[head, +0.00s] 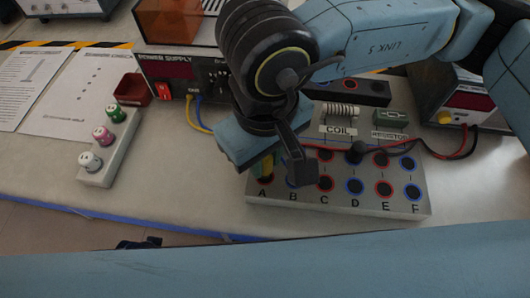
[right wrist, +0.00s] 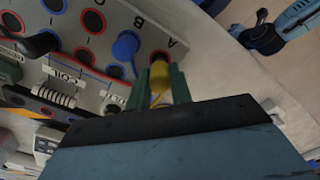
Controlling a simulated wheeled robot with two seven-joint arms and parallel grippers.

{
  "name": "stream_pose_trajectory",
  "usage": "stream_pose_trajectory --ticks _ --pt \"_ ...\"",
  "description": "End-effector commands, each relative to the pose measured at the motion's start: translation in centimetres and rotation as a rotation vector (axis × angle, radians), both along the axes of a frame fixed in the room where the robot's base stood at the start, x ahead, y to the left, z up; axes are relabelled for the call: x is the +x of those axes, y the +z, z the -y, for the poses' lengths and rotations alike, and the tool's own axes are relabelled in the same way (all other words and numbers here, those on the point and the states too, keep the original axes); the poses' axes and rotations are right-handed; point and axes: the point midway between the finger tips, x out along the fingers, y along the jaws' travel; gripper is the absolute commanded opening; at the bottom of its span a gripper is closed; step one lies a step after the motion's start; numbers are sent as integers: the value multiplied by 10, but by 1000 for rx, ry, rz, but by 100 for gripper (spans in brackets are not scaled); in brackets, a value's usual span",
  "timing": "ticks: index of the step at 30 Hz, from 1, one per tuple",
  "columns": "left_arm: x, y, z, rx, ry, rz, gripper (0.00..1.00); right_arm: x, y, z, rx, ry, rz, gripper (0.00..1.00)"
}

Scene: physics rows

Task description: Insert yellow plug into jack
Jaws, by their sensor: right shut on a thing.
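The yellow plug (right wrist: 160,76) is between the green fingers of my right gripper (right wrist: 160,84) in the right wrist view. In the head view, my right gripper (head: 265,172) is shut on it above the left end of the grey jack panel (head: 340,205), over column A. The plug's tip is at or right by a red-ringed jack beside the letter A; I cannot tell whether it is in the hole. In the head view, the gripper mostly hides the plug and this jack.
A blue plug (right wrist: 125,46) stands at column B, close beside the gripper. A black plug (head: 355,153) stands at column D, with red and black cables behind. A block with green, pink and white posts (head: 109,150) is left. A power supply (head: 168,72) stands behind.

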Motion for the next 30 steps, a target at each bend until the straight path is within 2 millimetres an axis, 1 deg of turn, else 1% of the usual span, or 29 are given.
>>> stream_pose_trajectory --ticks 14,30 --pt "0 0 0 0 0 0 36 0 0 0 1 0 1 0" --pt "0 -9 0 0 0 -1 36 0 -1 0 1 0 2 0"
